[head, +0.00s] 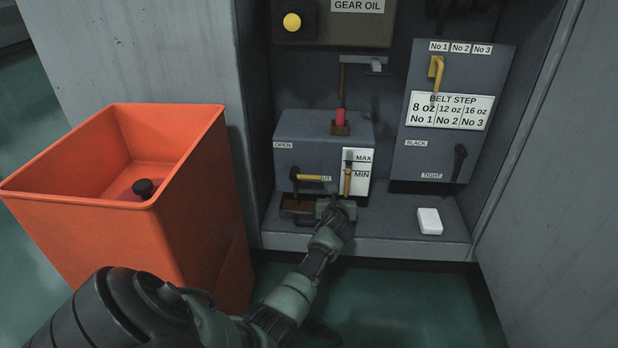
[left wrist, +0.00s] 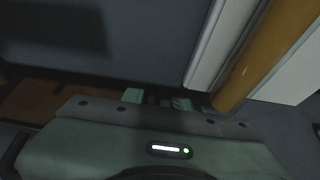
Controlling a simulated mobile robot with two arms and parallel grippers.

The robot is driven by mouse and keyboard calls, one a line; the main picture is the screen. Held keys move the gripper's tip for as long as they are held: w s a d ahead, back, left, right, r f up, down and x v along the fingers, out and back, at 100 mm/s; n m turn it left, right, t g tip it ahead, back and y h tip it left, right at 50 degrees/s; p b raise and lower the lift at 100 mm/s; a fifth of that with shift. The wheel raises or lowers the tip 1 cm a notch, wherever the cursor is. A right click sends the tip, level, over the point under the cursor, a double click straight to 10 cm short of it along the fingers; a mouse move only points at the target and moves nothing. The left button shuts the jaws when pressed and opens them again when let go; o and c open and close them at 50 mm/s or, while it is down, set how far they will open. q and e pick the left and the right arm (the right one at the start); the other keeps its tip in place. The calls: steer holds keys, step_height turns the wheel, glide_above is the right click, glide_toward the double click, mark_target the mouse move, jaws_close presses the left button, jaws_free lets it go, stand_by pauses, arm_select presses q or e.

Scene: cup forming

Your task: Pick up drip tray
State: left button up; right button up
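The drip tray (head: 298,206) appears to be the low brown piece under the front of the grey-blue box (head: 312,147). In the left wrist view a brown surface (left wrist: 45,102) at the left looks like part of it. My left gripper (head: 331,203) is low in front of the box, just right of the brown piece. In the left wrist view its two pale green fingertips (left wrist: 158,100) stand apart. Something small and brownish shows between or behind them; I cannot tell if they touch it. My gripper's body hides much of that area. My right gripper is not in view.
A yellow valve pipe (head: 347,180) stands close above my left gripper, beside the MAX/MIN gauge (head: 359,172). A white block (head: 429,221) lies on the cabinet ledge at right. An orange bin (head: 190,215) holding a dark knobbed item stands at left.

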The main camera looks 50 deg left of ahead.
arm_select(q)
steer(key=shift+w+a, duration=0.1)
jaws_close()
stand_by(1.4)
